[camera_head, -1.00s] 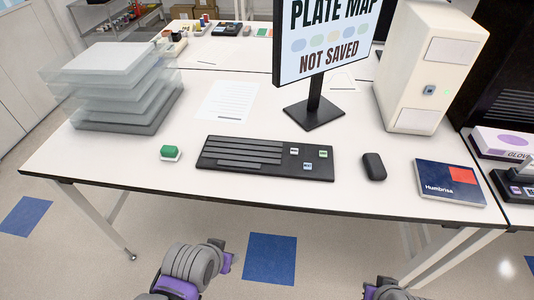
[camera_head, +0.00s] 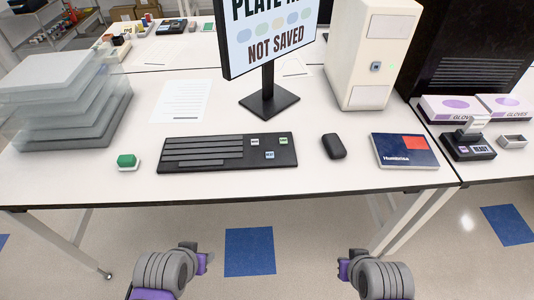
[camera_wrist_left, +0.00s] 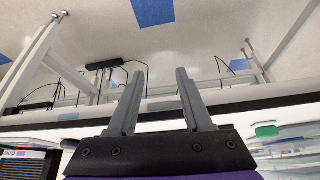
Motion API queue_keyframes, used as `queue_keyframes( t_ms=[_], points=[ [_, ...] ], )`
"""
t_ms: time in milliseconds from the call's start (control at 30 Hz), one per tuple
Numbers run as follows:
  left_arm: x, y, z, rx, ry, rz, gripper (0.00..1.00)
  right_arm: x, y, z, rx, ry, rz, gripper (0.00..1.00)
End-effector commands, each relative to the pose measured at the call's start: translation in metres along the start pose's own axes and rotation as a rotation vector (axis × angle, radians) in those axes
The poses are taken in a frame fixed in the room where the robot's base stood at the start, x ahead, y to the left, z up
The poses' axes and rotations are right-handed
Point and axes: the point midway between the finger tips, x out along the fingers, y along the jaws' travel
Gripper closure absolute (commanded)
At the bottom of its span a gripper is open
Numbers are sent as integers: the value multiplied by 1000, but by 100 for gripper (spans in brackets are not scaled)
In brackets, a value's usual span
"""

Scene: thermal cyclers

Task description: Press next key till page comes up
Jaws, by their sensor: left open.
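The black keyboard (camera_head: 215,153) lies flat on the white table. Three small labelled keys sit on its right part: a white one (camera_head: 255,142), a green one (camera_head: 283,141) and a blue one (camera_head: 270,155); their labels are too small to read. The monitor (camera_head: 268,40) behind it shows a plate map with "NOT SAVED". My left gripper (camera_wrist_left: 160,74) is open and empty in the left wrist view, with the table's front edge and the floor beyond it.
A green-topped block (camera_head: 126,161) is left of the keyboard, a black mouse (camera_head: 333,146) and a blue booklet (camera_head: 404,150) right of it. Stacked clear trays (camera_head: 75,110) stand at left, a white tower (camera_head: 372,55) behind. The table's front edge (camera_head: 230,191) lies before my arms.

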Motion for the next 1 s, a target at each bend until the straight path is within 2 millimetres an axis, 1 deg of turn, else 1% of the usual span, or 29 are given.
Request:
queue_keyframes(
  t_ms=[467, 500, 567, 600, 733, 767, 1000],
  points=[
    [0, 0, 0, 0, 0, 0, 50, 0, 0, 0, 0, 0, 0, 100],
    [0, 0, 0, 0, 0, 0, 57, 0, 0, 0, 0, 0, 0, 100],
    [0, 0, 0, 0, 0, 0, 68, 0, 0, 0, 0, 0, 0, 100],
    [0, 0, 0, 0, 0, 0, 75, 0, 0, 0, 0, 0, 0, 100],
    [0, 0, 0, 0, 0, 0, 99, 0, 0, 0, 0, 0, 0, 100],
    [0, 0, 0, 0, 0, 0, 100, 0, 0, 0, 0, 0, 0, 100],
    [0, 0, 0, 0, 0, 0, 100, 0, 0, 0, 0, 0, 0, 100]
  ],
)
